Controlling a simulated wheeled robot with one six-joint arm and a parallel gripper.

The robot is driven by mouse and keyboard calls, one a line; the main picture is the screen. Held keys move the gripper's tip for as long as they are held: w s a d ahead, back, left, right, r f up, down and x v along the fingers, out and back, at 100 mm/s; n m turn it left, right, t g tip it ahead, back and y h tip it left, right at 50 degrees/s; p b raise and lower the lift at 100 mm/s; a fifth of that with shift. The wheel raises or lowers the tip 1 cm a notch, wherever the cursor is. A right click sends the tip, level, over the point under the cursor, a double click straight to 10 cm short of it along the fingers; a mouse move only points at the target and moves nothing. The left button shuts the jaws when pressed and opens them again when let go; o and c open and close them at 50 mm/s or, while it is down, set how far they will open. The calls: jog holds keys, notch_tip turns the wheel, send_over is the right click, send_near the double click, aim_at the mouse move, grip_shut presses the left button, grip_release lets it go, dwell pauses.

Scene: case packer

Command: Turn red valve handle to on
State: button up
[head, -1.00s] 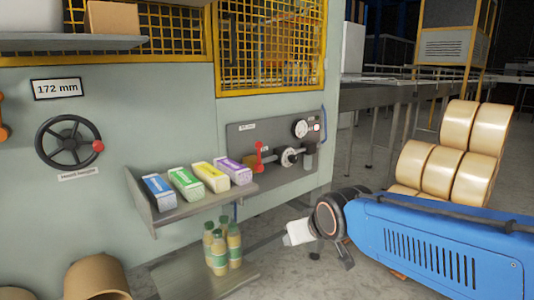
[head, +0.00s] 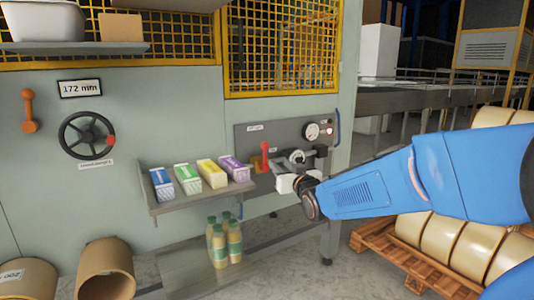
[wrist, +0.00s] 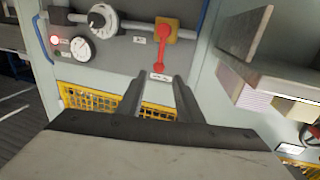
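The red valve handle (head: 265,156) stands upright on the grey valve panel (head: 243,134) in the head view. In the wrist view, which shows the panel upside down, the red handle (wrist: 160,50) extends from a yellow-orange block (wrist: 166,27) on the pipe, with a small label just past its tip. My gripper (wrist: 157,82) is open and empty, its two dark fingers apart and pointing toward the panel near the handle's free end. I cannot tell how far short of it they are. In the head view my white gripper body (head: 285,184) is below and right of the handle, its fingers hard to make out.
A round gauge (head: 312,131), a red lamp (head: 329,131) and a grey round fitting (wrist: 102,18) share the panel. A shelf (head: 203,201) with several cartons juts out at left. Bottles (head: 234,243) stand below it. Tan rolls (head: 455,245) on a pallet lie at right.

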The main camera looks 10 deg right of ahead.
aim_at(265, 152)
jog(key=w, duration=0.5)
jog(key=w+a, duration=0.1)
jog(key=w, duration=0.5)
jog(key=w+a, duration=0.1)
jog(key=w, duration=0.4)
jog(key=shift+w, duration=0.25)
grip_shut()
